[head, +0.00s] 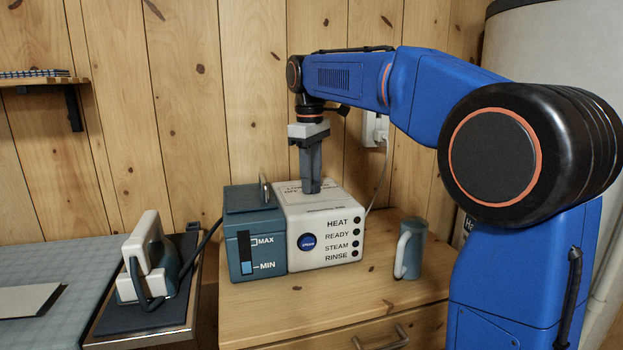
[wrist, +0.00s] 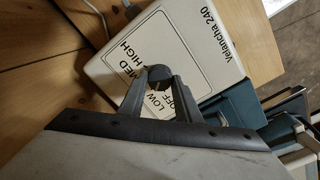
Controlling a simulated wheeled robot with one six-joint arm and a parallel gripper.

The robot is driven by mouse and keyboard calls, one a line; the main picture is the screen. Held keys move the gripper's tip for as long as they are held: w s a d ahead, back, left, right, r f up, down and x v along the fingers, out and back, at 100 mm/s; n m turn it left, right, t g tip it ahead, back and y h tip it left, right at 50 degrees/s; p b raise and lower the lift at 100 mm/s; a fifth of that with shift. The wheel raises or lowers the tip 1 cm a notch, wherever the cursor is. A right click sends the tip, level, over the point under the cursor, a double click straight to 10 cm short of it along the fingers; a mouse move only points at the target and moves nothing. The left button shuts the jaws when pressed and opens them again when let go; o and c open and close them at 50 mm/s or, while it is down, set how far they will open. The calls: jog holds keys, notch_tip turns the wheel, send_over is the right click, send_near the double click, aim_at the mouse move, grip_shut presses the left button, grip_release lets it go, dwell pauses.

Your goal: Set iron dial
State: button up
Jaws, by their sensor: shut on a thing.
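The white and teal steam iron station (head: 278,240) stands on the wooden cabinet. Its dark dial (wrist: 158,71) is on the white top, beside the printed words OFF, LOW, MED and HIGH in the wrist view. My gripper (head: 312,188) points straight down onto this top. In the wrist view my gripper (wrist: 157,82) is shut on the dial, one finger on each side. The fingers hide part of the dial, and I cannot tell which word it is set to. In the head view the dial is hidden by the fingers.
The white iron (head: 148,255) rests on a dark pad to the left of the station, its cord running to the station. A teal mug (head: 411,250) stands to the right on the cabinet top (head: 300,300). A plank wall is close behind.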

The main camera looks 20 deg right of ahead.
jog(key=m, duration=0.5)
jog(key=shift+w+m, duration=0.15)
jog(key=shift+m, duration=0.15)
jog(key=m, duration=0.5)
jog(key=shift+d, duration=0.1)
jog(key=shift+m, duration=0.3)
jog(key=o, duration=1.1)
jog(key=shift+g, duration=0.3)
jog(key=shift+c, duration=0.2)
